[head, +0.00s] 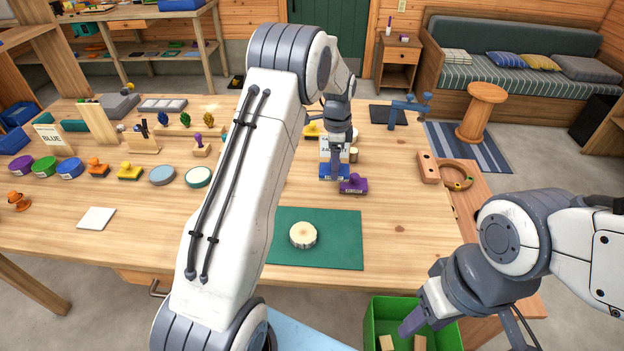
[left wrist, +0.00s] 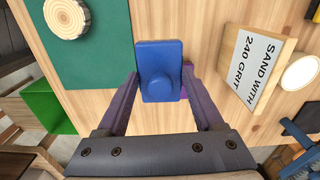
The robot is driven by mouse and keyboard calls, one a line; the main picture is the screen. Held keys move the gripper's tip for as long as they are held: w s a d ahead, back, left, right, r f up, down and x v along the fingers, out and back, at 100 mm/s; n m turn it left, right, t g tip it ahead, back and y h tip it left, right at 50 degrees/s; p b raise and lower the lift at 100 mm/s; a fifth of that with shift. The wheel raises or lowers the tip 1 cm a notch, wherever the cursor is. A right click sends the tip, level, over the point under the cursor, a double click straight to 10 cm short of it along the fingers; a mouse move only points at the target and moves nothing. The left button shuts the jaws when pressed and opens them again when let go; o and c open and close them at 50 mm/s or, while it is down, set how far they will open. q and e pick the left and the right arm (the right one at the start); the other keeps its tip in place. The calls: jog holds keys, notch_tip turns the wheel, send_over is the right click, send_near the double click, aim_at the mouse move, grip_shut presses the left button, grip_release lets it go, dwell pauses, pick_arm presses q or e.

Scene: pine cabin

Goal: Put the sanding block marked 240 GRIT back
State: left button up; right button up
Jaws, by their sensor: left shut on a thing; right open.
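My left gripper (head: 337,165) is shut on a blue sanding block with a round knob, seen between the two fingers in the left wrist view (left wrist: 159,72). In the head view the blue block (head: 327,174) is partly hidden by the gripper. No grit mark on it is readable. A purple block (head: 354,184) with a label is right beside it; only a sliver of purple shows in the left wrist view. A sign (left wrist: 251,76) reading "SAND WITH 240 GRIT" stands close by. My right gripper (head: 418,318) is open, low over the green bin.
A green mat (head: 343,248) with a round wood slice (head: 303,235) lies in front of the left gripper. The green bin (head: 372,325) holds wooden pieces. Several knobbed blocks and discs line the table's left. My left arm hides the table's middle.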

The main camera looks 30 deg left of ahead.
pick_arm(q)
jog(key=a+f, duration=0.1)
jog(key=a, duration=0.1)
jog(key=w+a+f+p, duration=0.1)
jog(key=a+f, duration=0.1)
jog(key=a, duration=0.1)
jog(key=a+f, duration=0.1)
jog(key=a, duration=0.1)
jog(key=shift+w+a+f, duration=0.15)
jog(key=shift+a+f, duration=0.05)
notch_tip(320, 180, down, 4)
jog(key=shift+a+r+p, duration=0.1)
jog(key=shift+p, duration=0.7)
jog(key=shift+f, duration=0.2)
jog(key=shift+f, duration=0.1)
jog(key=shift+f, duration=0.15)
jog(key=o, duration=1.5)
jog(key=shift+c, duration=0.2)
